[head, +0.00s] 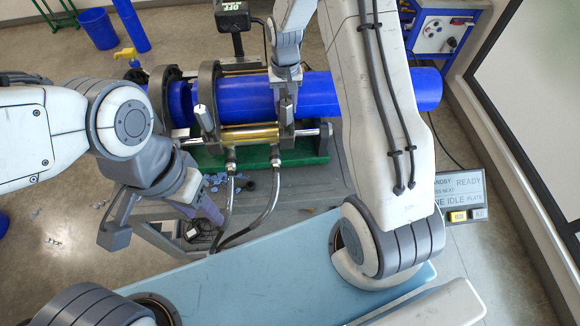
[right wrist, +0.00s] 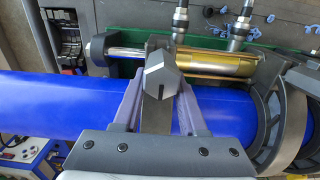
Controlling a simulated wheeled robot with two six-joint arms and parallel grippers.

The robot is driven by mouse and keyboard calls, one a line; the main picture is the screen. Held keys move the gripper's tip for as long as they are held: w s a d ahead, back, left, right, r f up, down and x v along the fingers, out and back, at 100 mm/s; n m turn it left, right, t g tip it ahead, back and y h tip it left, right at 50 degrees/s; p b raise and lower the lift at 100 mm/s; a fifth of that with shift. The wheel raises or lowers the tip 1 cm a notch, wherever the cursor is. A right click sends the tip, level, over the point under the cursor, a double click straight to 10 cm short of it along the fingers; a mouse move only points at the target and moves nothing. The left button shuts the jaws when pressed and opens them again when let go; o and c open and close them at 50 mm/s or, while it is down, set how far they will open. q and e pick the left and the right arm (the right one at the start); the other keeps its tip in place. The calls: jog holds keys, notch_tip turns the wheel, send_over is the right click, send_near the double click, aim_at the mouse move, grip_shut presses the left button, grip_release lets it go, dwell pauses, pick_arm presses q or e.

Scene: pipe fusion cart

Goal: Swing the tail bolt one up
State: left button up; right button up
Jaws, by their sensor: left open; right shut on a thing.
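A grey swing bolt with a hexagonal head (right wrist: 160,75), which looks like the tail bolt, stands over the blue pipe (right wrist: 55,115) in the right wrist view. My right gripper (right wrist: 158,95) is shut on it, one pale finger on each side. In the head view my right gripper (head: 288,88) reaches down onto the clamp over the blue pipe (head: 245,98) and mostly hides this bolt. Another clamp bolt (head: 204,118) shows farther left on the clamp frame. My left gripper (head: 160,220) is open and empty, in front of the cart's left end, apart from the clamps.
A brass hydraulic cylinder (head: 250,133) with two hoses (head: 272,190) lies along the clamps' near side. A green base (head: 205,160) sits under them. A light blue surface (head: 270,275) is in front.

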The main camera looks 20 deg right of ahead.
jog(key=shift+w+d, duration=0.25)
jog(key=shift+w, duration=0.7)
jog(key=shift+w+d+f, duration=0.1)
jog(key=shift+w, duration=0.05)
grip_shut()
jog(key=shift+w+d+f, duration=0.1)
jog(key=shift+w, duration=0.25)
